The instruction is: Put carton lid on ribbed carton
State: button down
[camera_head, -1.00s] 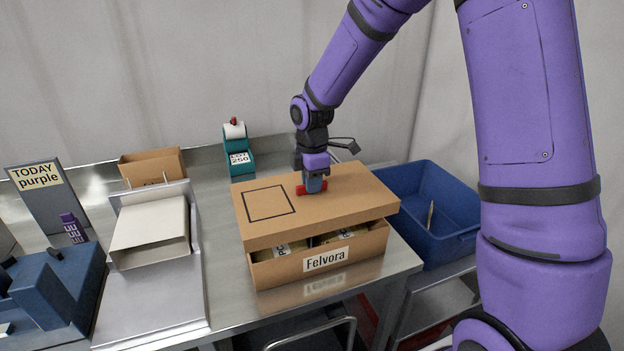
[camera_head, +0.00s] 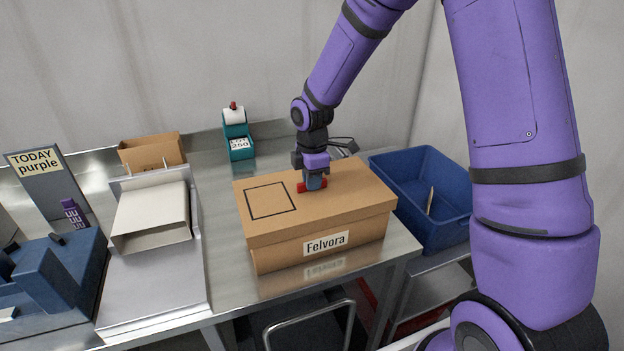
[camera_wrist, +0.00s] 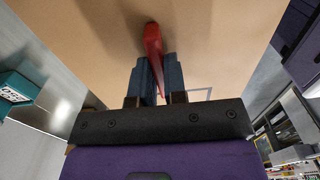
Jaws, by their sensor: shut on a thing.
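The carton lid (camera_head: 345,205) is brown cardboard with a black square outline on its top left and a red handle (camera_head: 302,187). It sits over the top of the ribbed carton (camera_head: 362,237), which has a white label reading "Felvora". The lid covers the opening and the carton's contents are hidden. My gripper (camera_head: 313,186) is above the lid with its fingers shut on the red handle. In the wrist view the red handle (camera_wrist: 153,50) stands between the two blue-grey fingers, against the brown lid top.
A blue bin (camera_head: 405,185) stands right of the carton. A teal label dispenser (camera_head: 240,148) is behind it. A pale box (camera_head: 150,215) on a metal stand, a small brown box (camera_head: 140,150) and a blue fixture (camera_head: 60,285) are at left. Bare steel table lies left of the carton.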

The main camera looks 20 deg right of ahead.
aim_at(312, 193)
jog(key=shift+f, duration=2.15)
dwell(0.4)
jog(key=c, duration=1.1)
grip_release()
notch_tip(312, 193, up, 11)
jog(key=shift+r, duration=0.1)
jog(key=s+d+r+m+t, duration=0.35)
jog(key=s+r+m, duration=0.55)
jog(key=s+r, duration=0.55)
jog(key=s+d+r+m+t, duration=0.1)
jog(key=s+r+m, duration=0.1)
jog(key=s+m, duration=0.2)
jog(key=s+d+r+m, duration=0.2)
jog(key=s+m, duration=0.3)
jog(key=s, duration=0.5)
jog(key=shift+s+d+r+t, duration=0.2)
jog(key=shift+s+r+t, duration=0.05)
jog(key=shift+s+t, duration=0.15)
